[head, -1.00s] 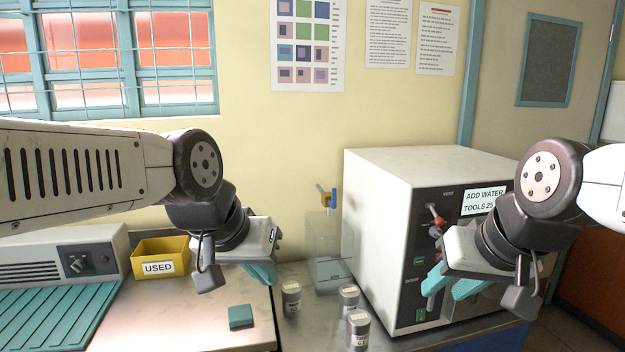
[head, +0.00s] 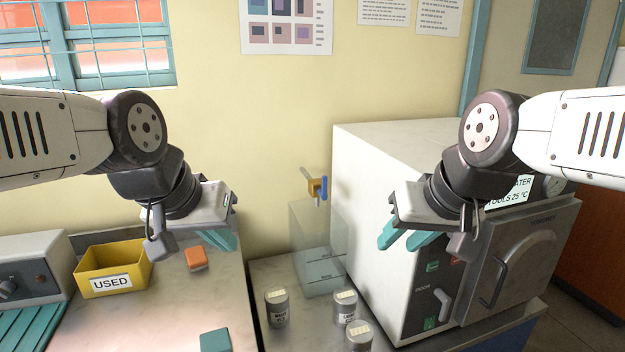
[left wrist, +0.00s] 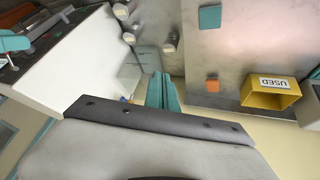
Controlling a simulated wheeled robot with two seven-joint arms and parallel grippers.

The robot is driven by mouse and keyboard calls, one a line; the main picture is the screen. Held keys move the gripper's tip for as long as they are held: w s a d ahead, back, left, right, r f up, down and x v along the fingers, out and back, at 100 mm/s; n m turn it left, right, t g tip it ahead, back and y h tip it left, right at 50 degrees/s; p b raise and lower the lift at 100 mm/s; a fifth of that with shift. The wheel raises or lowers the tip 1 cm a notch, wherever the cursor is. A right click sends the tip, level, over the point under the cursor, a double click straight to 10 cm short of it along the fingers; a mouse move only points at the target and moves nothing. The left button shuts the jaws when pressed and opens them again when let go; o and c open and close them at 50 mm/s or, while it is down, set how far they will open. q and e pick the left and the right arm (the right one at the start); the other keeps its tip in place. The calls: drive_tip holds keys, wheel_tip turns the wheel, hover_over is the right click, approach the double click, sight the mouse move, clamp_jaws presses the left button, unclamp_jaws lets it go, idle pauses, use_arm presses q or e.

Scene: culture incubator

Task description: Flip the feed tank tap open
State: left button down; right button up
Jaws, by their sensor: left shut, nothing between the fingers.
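The feed tank (head: 318,262) is a clear box against the back wall, left of the white incubator. Its tap (head: 317,187) is on top, with a brass-coloured body and a blue lever, which looks upright. In the left wrist view the tank (left wrist: 147,60) is beyond my fingers and the tap is mostly hidden. My left gripper (head: 225,238) is shut and empty, left of the tank and apart from it; its teal fingers are together in the left wrist view (left wrist: 162,92). My right gripper (head: 406,237) is open and empty in front of the incubator, right of the tap.
The white incubator (head: 385,175) has a closed door (head: 515,270) at right. Several labelled grey jars (head: 278,308) stand before the tank. A yellow USED bin (head: 110,282), an orange block (head: 196,258) and a teal block (head: 215,341) are on the left bench.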

sight(323, 186)
use_arm(q)
drive_tip(key=w+d+r+n+h, duration=0.1)
drive_tip(key=w+d, duration=0.2)
drive_tip(key=w, duration=1.1)
drive_tip(key=w+d+r+n, duration=0.2)
drive_tip(key=w+d, duration=0.2)
drive_tip(key=w, duration=1.1)
drive_tip(key=shift+d+h, duration=0.25)
drive_tip(key=shift+h, duration=0.15)
drive_tip(key=shift+w, duration=0.1)
drive_tip(key=w+d+f, duration=0.6)
drive_tip(key=d+f, duration=0.1)
drive_tip(key=f, duration=0.1)
drive_tip(key=shift+w+d, duration=0.1)
